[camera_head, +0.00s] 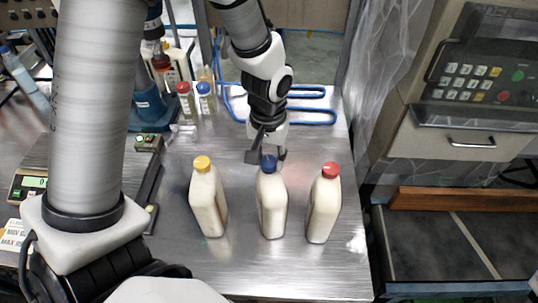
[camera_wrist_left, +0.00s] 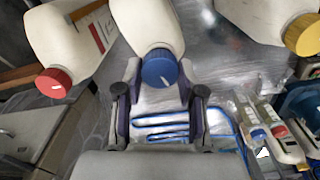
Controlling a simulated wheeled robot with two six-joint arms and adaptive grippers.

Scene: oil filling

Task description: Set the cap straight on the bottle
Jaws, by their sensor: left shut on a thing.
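A white bottle with a blue cap stands upright in the middle of the steel table; the bottle (camera_head: 271,207) and its blue cap (camera_head: 268,162) show in the head view. My left gripper (camera_head: 267,156) reaches down from the back and is shut on the blue cap. In the left wrist view the blue cap (camera_wrist_left: 160,69) sits between the fingertips of my left gripper (camera_wrist_left: 160,74), on the neck of the bottle (camera_wrist_left: 147,25). The cap looks about level, but the fingers hide part of its edge. My right gripper is not in view.
A yellow-capped bottle (camera_head: 208,198) stands on the left and a red-capped bottle (camera_head: 323,205) on the right, both close by. A scale (camera_head: 28,184) is at far left. The front right table is clear.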

